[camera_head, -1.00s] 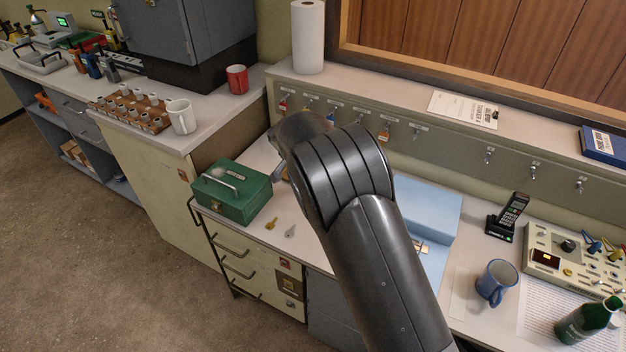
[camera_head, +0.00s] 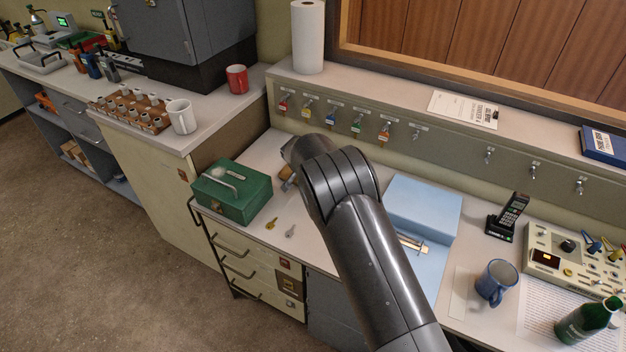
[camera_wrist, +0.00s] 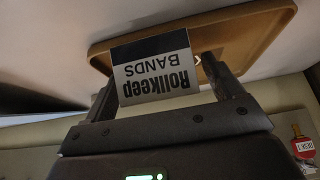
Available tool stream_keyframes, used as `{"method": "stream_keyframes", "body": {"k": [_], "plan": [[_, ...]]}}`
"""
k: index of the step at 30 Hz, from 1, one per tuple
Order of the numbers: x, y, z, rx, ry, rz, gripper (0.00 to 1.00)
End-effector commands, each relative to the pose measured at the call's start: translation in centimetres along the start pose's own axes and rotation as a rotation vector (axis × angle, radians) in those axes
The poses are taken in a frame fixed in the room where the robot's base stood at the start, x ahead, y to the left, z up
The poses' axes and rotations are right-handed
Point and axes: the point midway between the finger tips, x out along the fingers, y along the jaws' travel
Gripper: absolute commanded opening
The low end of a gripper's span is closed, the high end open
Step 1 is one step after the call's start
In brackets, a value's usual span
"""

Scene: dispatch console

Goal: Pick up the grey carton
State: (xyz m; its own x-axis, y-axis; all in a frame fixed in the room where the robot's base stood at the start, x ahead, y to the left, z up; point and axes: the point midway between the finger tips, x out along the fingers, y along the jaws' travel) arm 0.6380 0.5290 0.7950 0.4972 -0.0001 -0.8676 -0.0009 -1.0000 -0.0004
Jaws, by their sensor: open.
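The grey carton (camera_wrist: 155,82) shows in the wrist view, with a black band and the upside-down print "Rollkeep BANDS". It sits in a shallow brown tray (camera_wrist: 256,28). My gripper (camera_wrist: 162,72) is open, with one finger on each side of the carton. The right finger is close to the carton's side; I cannot tell whether either finger touches it. Only a small brown piece, perhaps the tray, shows beside my arm.
A green cash box (camera_head: 232,192) stands left of my arm, with two loose keys (camera_head: 272,223) near it. Hooks with tagged keys (camera_head: 332,118) line the panel behind.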

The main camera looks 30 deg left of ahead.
Motion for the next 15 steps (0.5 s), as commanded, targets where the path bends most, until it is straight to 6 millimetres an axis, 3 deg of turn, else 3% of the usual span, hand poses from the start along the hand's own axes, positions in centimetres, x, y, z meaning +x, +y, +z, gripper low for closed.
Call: {"method": "stream_keyframes", "body": {"k": [6, 15], "plan": [[0.00, -0.02, 0.00, 0.000, 0.000, 0.000, 0.84], [-0.02, -0.02, 0.00, -0.001, 0.000, 0.000, 0.59]]}}
